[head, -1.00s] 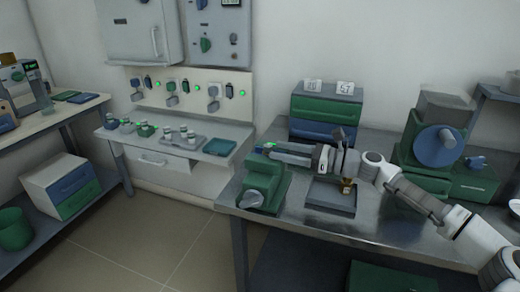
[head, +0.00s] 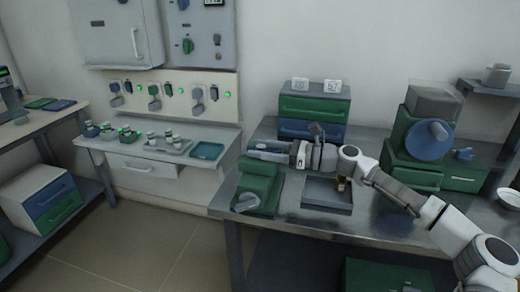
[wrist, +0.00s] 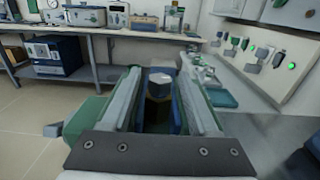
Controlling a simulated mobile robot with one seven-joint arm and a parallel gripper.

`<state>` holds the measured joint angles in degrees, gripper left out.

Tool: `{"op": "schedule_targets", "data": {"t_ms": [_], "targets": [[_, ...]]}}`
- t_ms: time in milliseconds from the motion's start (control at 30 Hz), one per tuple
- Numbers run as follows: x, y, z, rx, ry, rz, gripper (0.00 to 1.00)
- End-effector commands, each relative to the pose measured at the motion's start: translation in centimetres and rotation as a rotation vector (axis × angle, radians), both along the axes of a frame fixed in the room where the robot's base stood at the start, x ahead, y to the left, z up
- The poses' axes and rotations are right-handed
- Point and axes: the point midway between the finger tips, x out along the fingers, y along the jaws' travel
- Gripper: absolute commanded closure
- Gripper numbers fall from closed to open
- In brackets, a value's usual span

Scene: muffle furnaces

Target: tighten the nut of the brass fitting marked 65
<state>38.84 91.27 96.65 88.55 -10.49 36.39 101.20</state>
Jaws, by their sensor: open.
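My gripper (head: 256,151) is open above the green vise (head: 258,187) at the left end of the metal bench. In the wrist view, the two fingers (wrist: 158,78) stand apart on either side of a fitting (wrist: 159,90). The fitting has a grey top and a dark, brassy body. It appears upright between the vise's jaws, with gaps to the fingers. I cannot read a 65 on it. In the head view, my gripper hides the fitting. Another small brass piece (head: 341,184) shows at the grey tray, partly against my arm.
The grey tray (head: 327,204) lies right of the vise. A green and blue drawer unit (head: 313,112) with two number cards stands behind. A green machine with a blue disc (head: 428,140) stands right.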

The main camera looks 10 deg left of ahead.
Motion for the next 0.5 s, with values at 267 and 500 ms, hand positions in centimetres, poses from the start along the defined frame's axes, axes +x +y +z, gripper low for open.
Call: {"op": "schedule_targets", "data": {"t_ms": [267, 500], "targets": [[0.00, 0.01, -0.01, 0.000, 0.000, 0.000, 0.81], [0.01, 0.01, -0.01, 0.000, 0.000, 0.000, 1.00]]}}
